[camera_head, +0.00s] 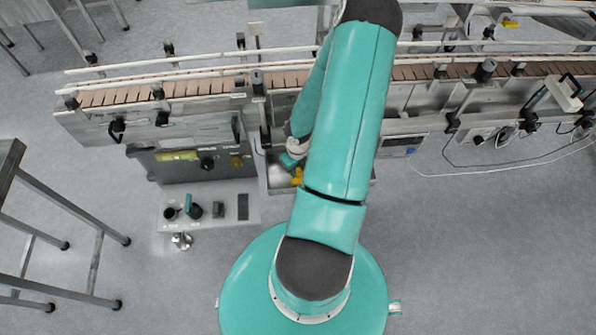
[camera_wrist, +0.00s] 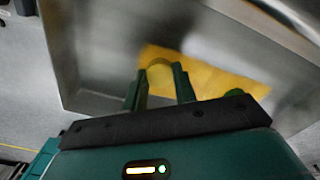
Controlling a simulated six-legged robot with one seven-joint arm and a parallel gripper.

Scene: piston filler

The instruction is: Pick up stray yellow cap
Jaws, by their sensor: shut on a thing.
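In the wrist view, my gripper (camera_wrist: 158,82) has its two dark green fingers on either side of a small rounded yellow cap (camera_wrist: 159,73). The fingers are shut on it. The cap is at the fingertips, in front of a metal tray (camera_wrist: 88,62). I cannot tell whether it touches the tray. In the head view, my gripper (camera_head: 289,161) is partly hidden by my arm at the tray (camera_head: 281,186) below the conveyor. A bit of yellow shows there, too small to name.
A blurred yellow area (camera_wrist: 215,75) lies inside the tray behind the cap. The conveyor (camera_head: 190,88) runs across the back. A control panel (camera_head: 228,202) with knobs stands left of the tray. A metal frame (camera_head: 70,205) stands far left. The floor at right is clear.

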